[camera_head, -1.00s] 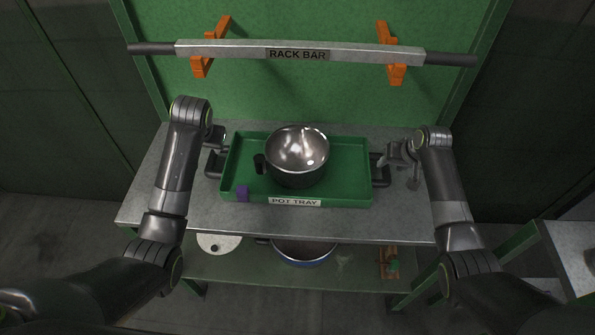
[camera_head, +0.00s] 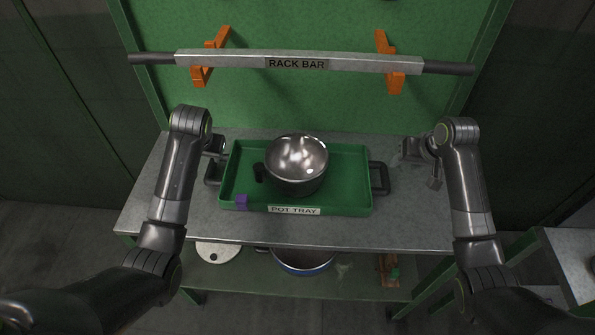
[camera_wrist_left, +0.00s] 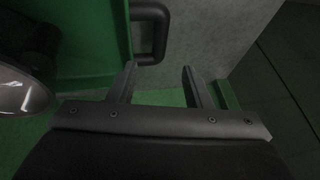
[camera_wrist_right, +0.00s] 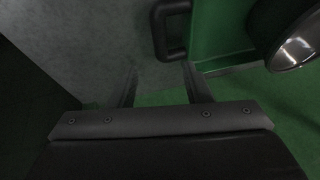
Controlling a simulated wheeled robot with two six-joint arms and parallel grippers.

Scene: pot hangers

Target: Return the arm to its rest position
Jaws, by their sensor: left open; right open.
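My left gripper (camera_head: 217,146) is open and empty, above and beside the left handle (camera_head: 213,172) of the green pot tray (camera_head: 345,195). In the left wrist view its fingers (camera_wrist_left: 160,80) are spread, with the black tray handle (camera_wrist_left: 150,35) just beyond them. My right gripper (camera_head: 412,150) is open and empty, to the right of the tray's right handle (camera_head: 379,178) and clear of it. In the right wrist view its fingers (camera_wrist_right: 160,78) are spread, with the handle (camera_wrist_right: 172,38) beyond them. A shiny metal pot (camera_head: 297,160) sits in the tray.
A rack bar (camera_head: 300,62) rests across two orange brackets (camera_head: 212,55) on the green back panel. A small purple block (camera_head: 242,202) lies in the tray's front left corner. A blue-rimmed pot (camera_head: 303,265) and a pale disc (camera_head: 218,252) are on the lower shelf.

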